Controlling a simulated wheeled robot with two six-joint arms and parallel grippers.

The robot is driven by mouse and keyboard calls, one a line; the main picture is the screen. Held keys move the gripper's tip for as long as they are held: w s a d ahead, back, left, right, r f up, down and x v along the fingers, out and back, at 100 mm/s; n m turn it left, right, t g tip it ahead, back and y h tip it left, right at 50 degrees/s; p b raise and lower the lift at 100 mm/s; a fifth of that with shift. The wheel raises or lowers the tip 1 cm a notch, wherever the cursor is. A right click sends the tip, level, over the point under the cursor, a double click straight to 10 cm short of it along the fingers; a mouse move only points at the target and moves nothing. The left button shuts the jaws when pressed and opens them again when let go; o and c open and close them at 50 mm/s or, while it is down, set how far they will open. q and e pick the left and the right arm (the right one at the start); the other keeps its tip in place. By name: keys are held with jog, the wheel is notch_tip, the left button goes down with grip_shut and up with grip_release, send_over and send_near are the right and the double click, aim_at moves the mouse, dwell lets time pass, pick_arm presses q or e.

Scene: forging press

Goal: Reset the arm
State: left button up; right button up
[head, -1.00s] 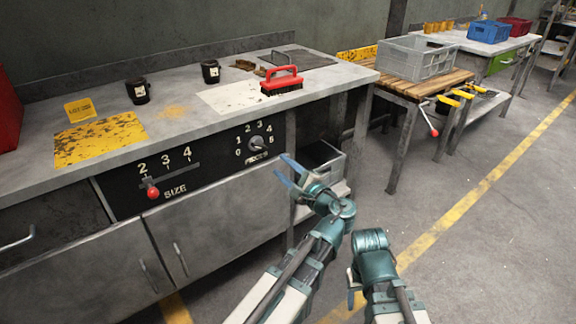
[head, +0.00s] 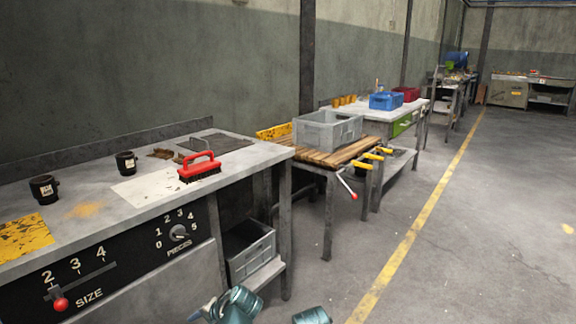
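My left arm shows only at the bottom edge, left of the middle, as a teal wrist. A bit of the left gripper (head: 203,311) shows beside it, cut by the edge; its fingers cannot be made out well. Only a small teal top part of my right arm shows at the bottom edge, and its gripper is out of view. Neither arm part shows anything held. The workbench control panel has a SIZE slider with a red knob (head: 61,304) near 2 and a PIECES dial (head: 180,232).
On the bench are a red brush (head: 199,168), two dark mugs (head: 126,162) and a yellow mat (head: 22,238). A grey crate (head: 327,130) sits on a wooden-topped table. A grey bin (head: 250,254) stands under the bench end. Floor right of the yellow line (head: 409,236) is clear.

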pick_arm(q)
jog(key=s+d+f+n+g+h, duration=0.1)
jog(key=s+d+f+g+h, duration=0.15)
jog(key=s+d, duration=0.5)
jog(key=s+d+f+n+g+h, duration=0.1)
jog(key=s+d+f+g+h, duration=0.2)
jog(key=d, duration=0.8)
notch_tip(320, 180, up, 35)
jog(key=s+t+h+p, duration=0.1)
jog(key=p, duration=3.4)
jog(key=shift+s, duration=0.35)
jog(key=shift+f+t, duration=0.1)
jog(key=shift+t, duration=0.15)
